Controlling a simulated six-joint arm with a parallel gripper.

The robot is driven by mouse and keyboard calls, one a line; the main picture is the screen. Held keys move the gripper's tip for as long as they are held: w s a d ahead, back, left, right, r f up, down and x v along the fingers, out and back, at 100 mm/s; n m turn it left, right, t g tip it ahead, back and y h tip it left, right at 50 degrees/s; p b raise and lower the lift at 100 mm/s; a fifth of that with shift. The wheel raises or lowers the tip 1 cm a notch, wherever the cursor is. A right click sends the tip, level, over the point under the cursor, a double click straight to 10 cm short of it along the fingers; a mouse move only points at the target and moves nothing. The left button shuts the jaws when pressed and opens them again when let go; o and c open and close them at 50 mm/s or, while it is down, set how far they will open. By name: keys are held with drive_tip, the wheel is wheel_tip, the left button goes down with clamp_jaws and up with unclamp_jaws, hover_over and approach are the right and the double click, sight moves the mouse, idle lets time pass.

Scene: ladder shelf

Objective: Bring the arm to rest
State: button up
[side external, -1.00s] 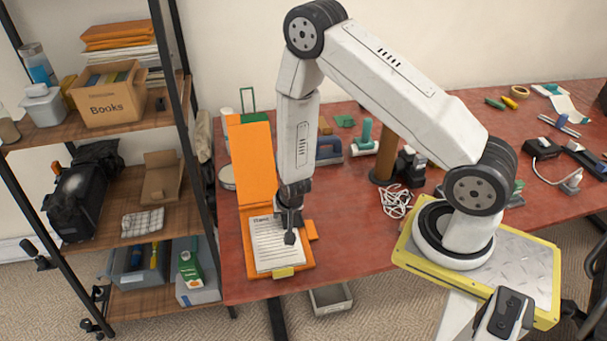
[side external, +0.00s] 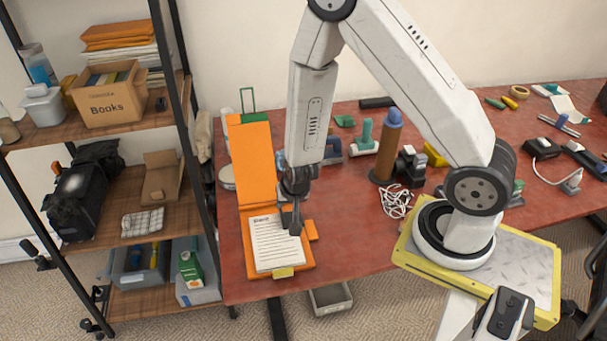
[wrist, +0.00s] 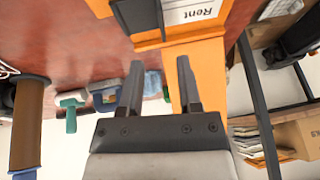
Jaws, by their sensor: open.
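My gripper (side external: 294,222) is over the right side of an open orange folder (side external: 252,165), above the white lined paper (side external: 276,243) that lies in it. In the wrist view my gripper (wrist: 158,85) shows two dark fingers spread apart with nothing between them. The folder (wrist: 185,45) and the paper (wrist: 192,11), with a heading that looks like "Rent", lie beyond the fingertips. Whether the fingertips touch the paper cannot be told from the side view.
A brown cylinder with a blue top (side external: 387,150), a white cord (side external: 396,202) and a green-and-white tool (side external: 364,138) stand right of the folder. A ladder shelf (side external: 185,125) with a Books box (side external: 107,97) is at the left. The red table front (side external: 350,245) is clear.

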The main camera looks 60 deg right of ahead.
drive_tip(key=shift+r, duration=0.1)
idle(0.3)
drive_tip(key=s+a+r+n+y, duration=0.1)
drive_tip(key=s+r+n, duration=0.3)
drive_tip(key=r, duration=0.4)
drive_tip(key=s+a+r+n+g+y, duration=0.1)
drive_tip(key=s+r+n, duration=0.3)
drive_tip(key=r, duration=0.4)
drive_tip(key=shift+a+n, duration=0.6)
drive_tip(key=shift+a, duration=0.3)
